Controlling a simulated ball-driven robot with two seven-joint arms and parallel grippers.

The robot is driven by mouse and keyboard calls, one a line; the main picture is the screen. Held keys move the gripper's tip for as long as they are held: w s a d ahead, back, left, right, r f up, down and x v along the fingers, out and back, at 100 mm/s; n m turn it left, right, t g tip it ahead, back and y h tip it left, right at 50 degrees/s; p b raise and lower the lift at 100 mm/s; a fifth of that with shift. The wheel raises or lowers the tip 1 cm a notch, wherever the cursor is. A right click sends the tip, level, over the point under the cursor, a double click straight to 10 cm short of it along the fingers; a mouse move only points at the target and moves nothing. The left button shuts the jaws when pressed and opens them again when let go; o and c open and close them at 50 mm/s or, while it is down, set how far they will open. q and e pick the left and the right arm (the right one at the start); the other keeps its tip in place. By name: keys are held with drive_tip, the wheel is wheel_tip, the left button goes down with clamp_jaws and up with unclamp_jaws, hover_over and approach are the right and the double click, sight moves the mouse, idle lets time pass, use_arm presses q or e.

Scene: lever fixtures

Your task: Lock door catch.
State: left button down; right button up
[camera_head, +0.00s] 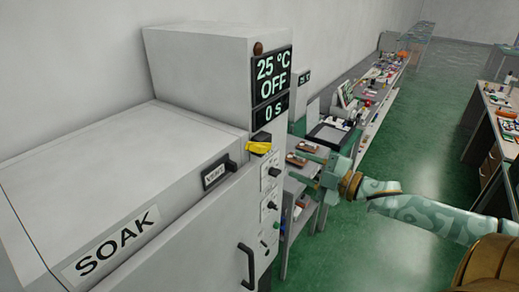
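A grey oven-like cabinet marked SOAK (117,242) fills the left side. A yellow lever (258,148) on a black block sits at the upper corner of its front, below the display; I take it for the door catch, but no label on it is readable. A black door handle (247,266) is lower on the front. My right gripper (304,171) reaches in from the right, fingers apart, with nothing seen between them. It is right of the yellow lever and apart from it in the picture. My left gripper is not in view.
The display (272,86) reads 25 °C, OFF and 0 S. Several small knobs line the front panel (270,200). Cluttered benches (375,100) stand behind; green floor (420,150) is open at right.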

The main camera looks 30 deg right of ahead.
sight(264, 150)
drive_tip(key=x, duration=0.4)
drive_tip(key=p+x, duration=0.1)
drive_tip(key=x, duration=0.7)
drive_tip(key=shift+w+d, duration=0.2)
drive_tip(key=shift+d, duration=0.1)
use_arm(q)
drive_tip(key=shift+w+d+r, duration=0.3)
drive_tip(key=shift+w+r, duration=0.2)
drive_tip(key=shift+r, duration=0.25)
use_arm(e)
drive_tip(key=shift+w+a+f, duration=0.1)
drive_tip(key=shift+w+a, duration=0.15)
drive_tip(key=shift+w, duration=0.1)
clamp_jaws()
